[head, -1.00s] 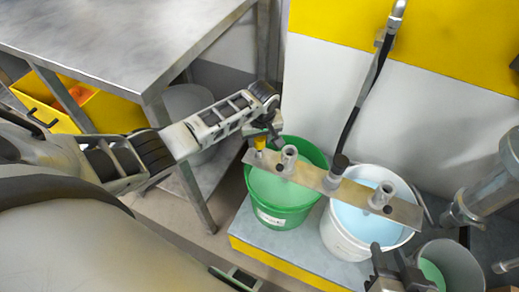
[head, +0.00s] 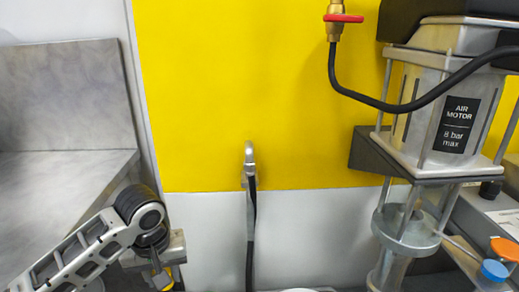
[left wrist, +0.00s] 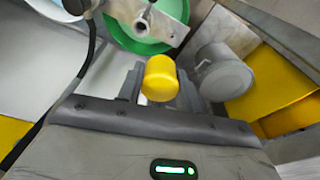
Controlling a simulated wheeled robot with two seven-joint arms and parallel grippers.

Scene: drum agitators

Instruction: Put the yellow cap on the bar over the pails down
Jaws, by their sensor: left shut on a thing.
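My left gripper (left wrist: 160,92) is shut on the yellow cap (left wrist: 158,78), which sits between its two fingers in the left wrist view. The metal bar (left wrist: 170,22) runs across the green pail (left wrist: 118,36) beyond the cap, with an upright stub (left wrist: 143,18) on it. The cap looks apart from the bar. In the head view the left gripper (head: 156,262) is at the bottom left, and the yellow cap (head: 160,281) shows just below it. The bar is out of the head view. My right gripper is not in view.
A metal table (head: 70,170) stands left of the left arm. An air motor (head: 440,110) on rods stands at the right. A black hose (head: 250,235) hangs down the wall.

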